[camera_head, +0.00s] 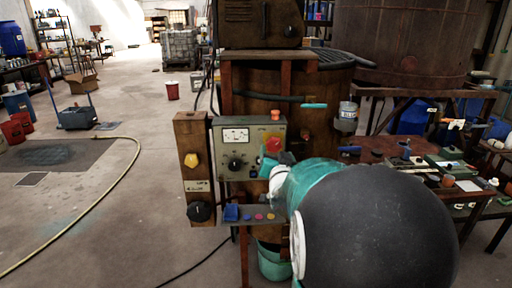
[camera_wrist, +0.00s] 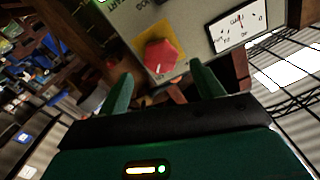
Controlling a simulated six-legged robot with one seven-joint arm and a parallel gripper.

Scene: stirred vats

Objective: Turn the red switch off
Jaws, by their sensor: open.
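The red switch (camera_head: 273,145) is a red knob on a yellow plate at the right side of a grey control box (camera_head: 228,165). In the wrist view the red switch (camera_wrist: 161,57) shows close up, just beyond and between my fingertips. My gripper (camera_wrist: 160,88) is open, its two green fingers apart, with nothing seen between them. The fingers appear apart from the knob. In the head view my arm covers the lower right of the box, and my fingers are mostly hidden there.
A white dial gauge (camera_head: 236,135) and a black knob (camera_head: 235,163) sit on the same box. A brown panel (camera_head: 193,165) with a yellow knob (camera_head: 191,160) stands left. A small shelf (camera_head: 240,221) juts out below. A cluttered table (camera_head: 385,150) stands right. Floor at left is mostly open.

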